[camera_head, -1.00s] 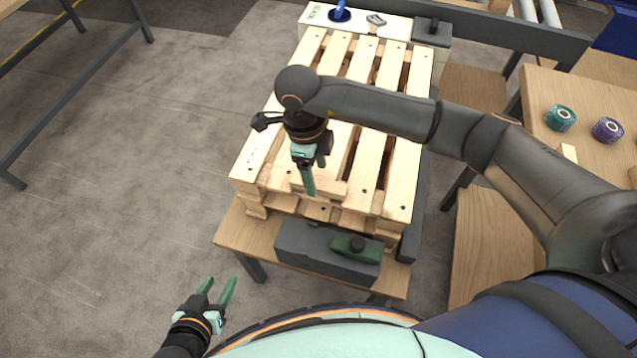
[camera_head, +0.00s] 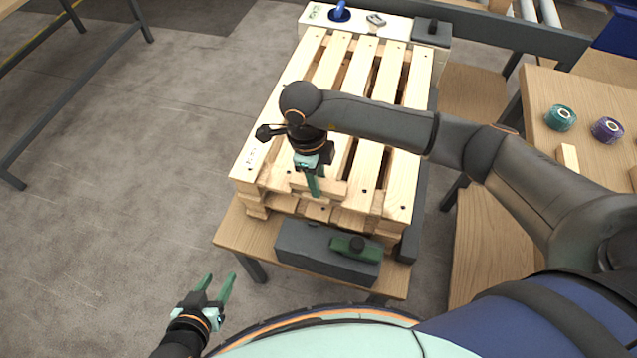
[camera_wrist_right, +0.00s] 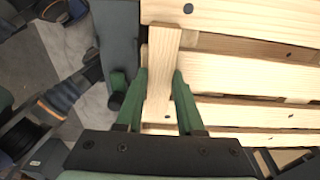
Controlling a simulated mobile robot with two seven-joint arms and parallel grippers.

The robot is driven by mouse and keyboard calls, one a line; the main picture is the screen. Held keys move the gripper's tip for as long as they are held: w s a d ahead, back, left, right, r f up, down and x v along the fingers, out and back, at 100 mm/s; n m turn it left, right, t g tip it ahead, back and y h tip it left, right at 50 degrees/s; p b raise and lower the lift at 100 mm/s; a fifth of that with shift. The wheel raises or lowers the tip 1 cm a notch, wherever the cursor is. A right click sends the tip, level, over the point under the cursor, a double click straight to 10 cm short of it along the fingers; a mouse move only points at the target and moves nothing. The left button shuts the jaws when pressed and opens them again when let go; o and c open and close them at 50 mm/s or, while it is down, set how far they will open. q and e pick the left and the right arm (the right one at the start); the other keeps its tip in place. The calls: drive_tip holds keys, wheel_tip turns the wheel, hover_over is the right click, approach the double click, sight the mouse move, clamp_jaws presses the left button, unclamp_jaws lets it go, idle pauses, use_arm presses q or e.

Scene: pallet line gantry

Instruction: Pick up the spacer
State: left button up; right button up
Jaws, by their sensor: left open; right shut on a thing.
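The spacer (camera_head: 333,187) is a short bar of pale wood at the near end of the pallet (camera_head: 285,122). My right gripper (camera_head: 313,190) points down over the pallet's near end and is shut on the spacer. In the right wrist view the spacer (camera_wrist_right: 163,65) sits between the green fingers of my right gripper (camera_wrist_right: 161,80), and its far end stands out beyond them. Whether the spacer touches the pallet boards is hard to tell. My left gripper (camera_head: 219,284) is open and empty, low at the left, over the floor.
The pallet lies on a wooden table (camera_head: 240,232). A dark grey block with a green clamp-like part (camera_head: 352,246) is in front of it. At right, a table (camera_head: 590,100) holds tape rolls and small wood pieces. Open floor lies at left.

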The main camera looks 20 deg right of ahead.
sight(320, 183)
clamp_jaws()
drive_tip(key=shift+r, duration=0.45)
wheel_tip(320, 183, up, 2)
drive_tip(key=shift+r, duration=0.15)
drive_tip(key=s+d+r+p, duration=0.1)
drive_tip(key=s+d+r, duration=0.2)
drive_tip(key=s+r, duration=0.6)
drive_tip(key=s, duration=0.4)
drive_tip(key=shift+s+d+r, duration=0.3)
drive_tip(key=shift+r, duration=0.1)
drive_tip(key=shift+d, duration=0.1)
